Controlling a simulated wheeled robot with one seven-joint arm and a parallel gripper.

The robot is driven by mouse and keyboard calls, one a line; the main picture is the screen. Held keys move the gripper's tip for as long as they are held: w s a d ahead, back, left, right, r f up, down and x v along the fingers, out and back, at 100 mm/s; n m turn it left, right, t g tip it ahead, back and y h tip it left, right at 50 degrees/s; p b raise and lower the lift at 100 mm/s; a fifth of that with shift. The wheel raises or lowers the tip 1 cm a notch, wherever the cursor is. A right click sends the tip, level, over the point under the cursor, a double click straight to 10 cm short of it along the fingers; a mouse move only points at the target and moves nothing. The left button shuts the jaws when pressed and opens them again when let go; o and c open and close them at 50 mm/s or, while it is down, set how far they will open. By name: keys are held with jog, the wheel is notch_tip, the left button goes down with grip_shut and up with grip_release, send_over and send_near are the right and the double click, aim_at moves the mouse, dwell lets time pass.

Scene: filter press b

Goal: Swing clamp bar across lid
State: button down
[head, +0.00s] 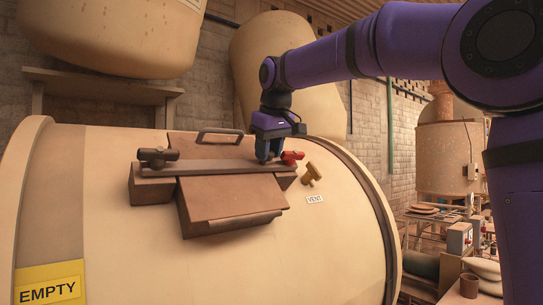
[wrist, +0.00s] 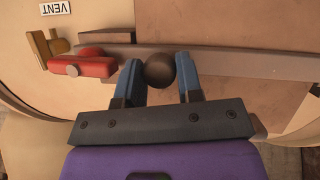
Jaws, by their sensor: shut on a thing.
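The clamp bar (head: 220,166) is a long flat brown-grey bar. In the head view it lies across the brown lid (head: 230,197) of the big cream tank, from a dark pivot knob (head: 157,156) at the left to near a red latch (head: 292,157) at the right. My gripper (head: 268,155) is at the bar's right end, coming down from above. In the wrist view its blue fingers (wrist: 160,72) are shut around the dark round knob (wrist: 160,69) on the bar (wrist: 240,61). The red latch (wrist: 82,68) is just beside the left finger there.
A dark lid handle (head: 220,132) stands behind the bar. A yellow-brown vent valve (head: 311,174) sits right of the latch above a VENT label (head: 315,199). A yellow EMPTY sign (head: 50,284) is at lower left. A cluttered bench (head: 450,218) stands at the right.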

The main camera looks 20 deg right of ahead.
jog(key=shift+r, duration=0.3)
jog(key=c, duration=0.8)
grip_release()
jog(key=shift+w+f, duration=0.1)
jog(key=shift+f, duration=0.05)
jog(key=v, duration=1.1)
jog(key=shift+f, duration=0.1)
jog(key=s+d+f+m, duration=0.1)
jog(key=s+d+f, duration=0.1)
jog(key=s+f, duration=0.7)
jog(key=s+d+f+m, duration=0.2)
jog(key=s+d+f, duration=0.1)
jog(key=s+f, duration=0.7)
jog(key=s+d+f+m, duration=0.1)
jog(key=s+d+f, duration=0.1)
jog(key=s+f, duration=0.7)
jog(key=shift+s+d+f+m+t, duration=0.1)
jog(key=shift+d+f+m+t, duration=0.1)
jog(key=shift+f, duration=1.1)
jog(key=shift+s+d+f+m+t, duration=0.1)
jog(key=shift+f+m, duration=0.1)
jog(key=shift+f, duration=1.05)
